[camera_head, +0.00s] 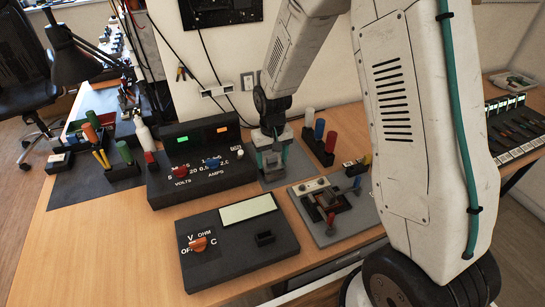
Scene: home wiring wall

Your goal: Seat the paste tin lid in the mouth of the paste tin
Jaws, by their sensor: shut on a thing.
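My gripper (271,160) points down at the middle of the bench, just right of the black panel with the volts and amps knobs. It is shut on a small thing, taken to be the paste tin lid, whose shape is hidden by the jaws. I cannot pick out the paste tin for certain; it may be hidden by my gripper or arm, or too small to tell.
The volts-and-amps panel (202,180) stands left of my gripper. A black meter box (225,262) lies nearer. A grey board with small levers (330,212) lies to the right. Red and blue cylinders (319,129) stand behind. Bare wood (100,225) shows at left.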

